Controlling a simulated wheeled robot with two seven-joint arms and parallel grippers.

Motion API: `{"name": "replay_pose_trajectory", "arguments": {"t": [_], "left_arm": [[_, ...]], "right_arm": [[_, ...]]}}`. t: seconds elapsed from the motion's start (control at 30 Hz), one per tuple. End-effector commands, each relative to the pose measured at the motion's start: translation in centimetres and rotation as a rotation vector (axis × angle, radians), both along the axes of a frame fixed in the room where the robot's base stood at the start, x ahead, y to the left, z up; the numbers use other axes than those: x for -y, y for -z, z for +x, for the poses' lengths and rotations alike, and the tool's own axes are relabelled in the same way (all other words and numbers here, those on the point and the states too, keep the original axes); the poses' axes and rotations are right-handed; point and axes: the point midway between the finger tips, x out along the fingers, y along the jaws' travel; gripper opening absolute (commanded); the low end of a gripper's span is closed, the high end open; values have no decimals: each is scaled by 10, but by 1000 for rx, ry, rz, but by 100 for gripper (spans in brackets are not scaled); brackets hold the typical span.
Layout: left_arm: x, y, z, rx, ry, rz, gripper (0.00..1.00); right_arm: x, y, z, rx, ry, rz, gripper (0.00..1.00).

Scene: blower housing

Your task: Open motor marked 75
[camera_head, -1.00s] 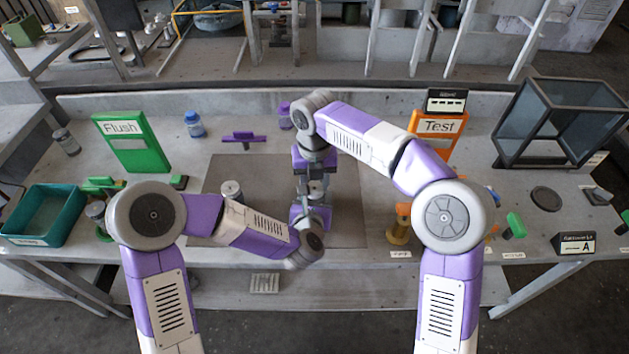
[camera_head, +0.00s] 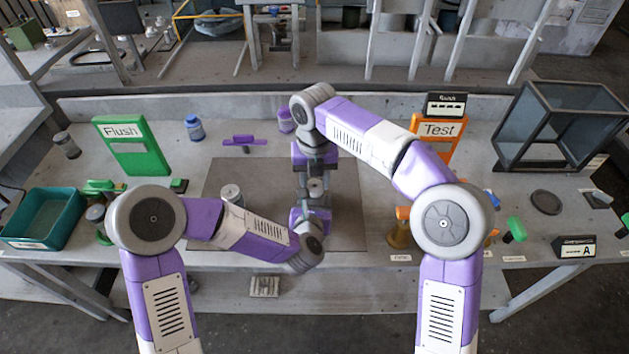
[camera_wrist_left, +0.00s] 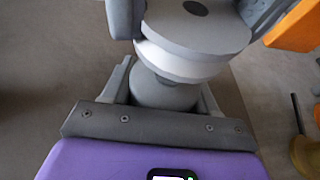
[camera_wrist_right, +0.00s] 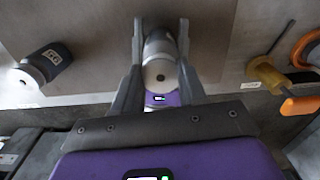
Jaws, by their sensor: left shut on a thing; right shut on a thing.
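A grey cylindrical motor (camera_head: 315,187) is held upright between my two grippers over the mat. My left gripper (camera_wrist_left: 165,92) is shut on its grey lower body from the near side. My right gripper (camera_wrist_right: 161,32) is shut around its upper part from the far side; its fingers flank the grey cap (camera_wrist_left: 200,28) in the left wrist view. A pale ring (camera_wrist_left: 180,65) shows below the cap. No number is readable on this motor.
A green Flush panel (camera_head: 130,143) and a teal bin (camera_head: 72,225) are on the left. An orange Test frame (camera_head: 452,148) and a glass-sided box (camera_head: 500,150) are on the right. A purple fixture (camera_head: 243,140) stands behind the mat (camera_head: 225,168).

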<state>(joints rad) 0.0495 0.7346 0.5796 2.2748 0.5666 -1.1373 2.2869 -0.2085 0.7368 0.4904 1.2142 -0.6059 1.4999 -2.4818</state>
Motion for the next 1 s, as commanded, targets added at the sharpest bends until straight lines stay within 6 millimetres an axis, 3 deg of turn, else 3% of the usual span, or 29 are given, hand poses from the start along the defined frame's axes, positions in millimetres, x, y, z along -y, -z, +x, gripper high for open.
{"name": "replay_pose_trajectory", "arguments": {"t": [0.3,0.6,0.9,0.93,1.0], "left_arm": [[0,0,0,1,-1,0,4],[0,0,0,1,-1,0,4],[0,0,0,1,0,0,4],[0,0,0,1,0,0,63],[0,0,0,1,0,0,74]], "right_arm": [[0,-2,0,1,0,1,5],[-1,-36,0,2,1,1,5],[0,-41,0,0,0,0,5],[0,-41,0,0,0,0,5],[0,-41,0,0,0,0,5]]}}
